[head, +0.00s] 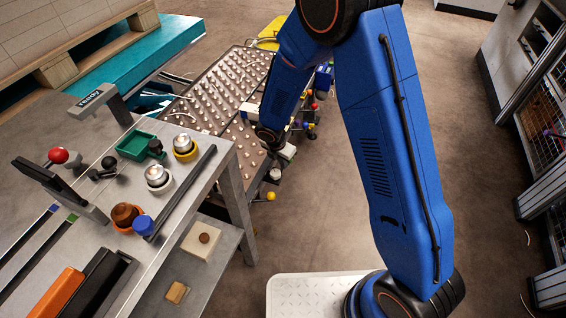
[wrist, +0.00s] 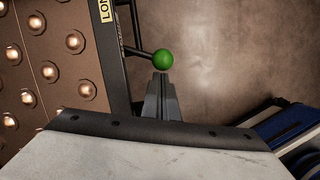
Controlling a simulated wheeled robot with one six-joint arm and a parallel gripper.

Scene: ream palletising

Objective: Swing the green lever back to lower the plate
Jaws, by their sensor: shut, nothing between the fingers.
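The green lever shows in the wrist view as a green ball knob (wrist: 163,58) on a dark rod, beside the edge of a ball-studded plate. My gripper (wrist: 161,77) is shut and empty, its fingertips right by the knob's near side; I cannot tell whether they touch. The ball-studded plate (wrist: 45,75) fills the left of the wrist view, and it also shows in the head view (head: 205,95). In the head view my arm reaches down to the plate's right side; the green knob cannot be made out there.
A grey workbench (head: 95,215) with a red-knobbed lever (head: 58,156), a green tray (head: 136,146) and several small parts stands at the left. Several coloured knobs (head: 271,196) stick out beside the plate. Open floor (head: 470,200) lies to the right, before shelving racks.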

